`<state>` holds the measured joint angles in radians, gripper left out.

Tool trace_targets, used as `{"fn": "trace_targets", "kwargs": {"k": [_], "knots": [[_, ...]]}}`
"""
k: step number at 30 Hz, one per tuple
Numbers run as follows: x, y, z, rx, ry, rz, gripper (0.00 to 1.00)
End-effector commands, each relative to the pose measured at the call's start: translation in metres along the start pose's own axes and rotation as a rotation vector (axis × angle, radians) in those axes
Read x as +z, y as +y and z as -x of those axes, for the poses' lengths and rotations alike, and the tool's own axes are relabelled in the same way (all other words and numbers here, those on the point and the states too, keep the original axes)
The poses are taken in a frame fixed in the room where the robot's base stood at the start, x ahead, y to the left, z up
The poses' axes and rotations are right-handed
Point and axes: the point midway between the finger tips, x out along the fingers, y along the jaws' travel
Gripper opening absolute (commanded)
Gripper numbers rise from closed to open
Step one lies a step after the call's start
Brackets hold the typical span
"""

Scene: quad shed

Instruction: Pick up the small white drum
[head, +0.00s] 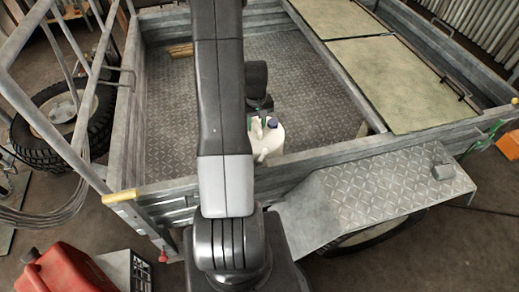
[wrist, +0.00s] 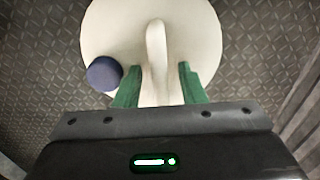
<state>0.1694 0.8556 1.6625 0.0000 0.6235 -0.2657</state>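The small white drum (head: 270,143) stands on the checker-plate floor of the trailer bed, partly hidden behind my arm in the head view. In the wrist view the drum (wrist: 203,40) is seen from above, with a raised white handle (wrist: 156,50) in its middle and a dark blue cap (wrist: 104,73) at left. My gripper (wrist: 158,84) is over the drum with its two green fingers apart, one on each side of the handle. A gap shows between each finger and the handle. In the head view the gripper (head: 261,124) is mostly hidden by the arm.
The trailer's metal side wall (head: 330,158) runs between my base and the drum. A checker-plate mudguard (head: 390,195) is at right, and pale lidded panels (head: 390,80) lie beyond it. A red fuel can (head: 65,275) is at lower left. The bed floor around the drum looks clear.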

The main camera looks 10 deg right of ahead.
Motion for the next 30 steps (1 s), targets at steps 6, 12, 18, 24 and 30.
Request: {"fn": "trace_targets", "kwargs": {"k": [6,12,18,24,30], "knots": [[-0.0001,0.0,-0.0013,0.0,0.001,0.0,0.36],[-0.0001,0.0,-0.0012,0.0,0.0,0.0,0.03],[-0.0001,0.0,-0.0011,0.0,0.0,0.0,0.0],[-0.0002,0.0,-0.001,0.0,0.0,0.0,0.0],[-0.0002,0.0,-0.0009,0.0,0.0,0.0,0.0]]}}
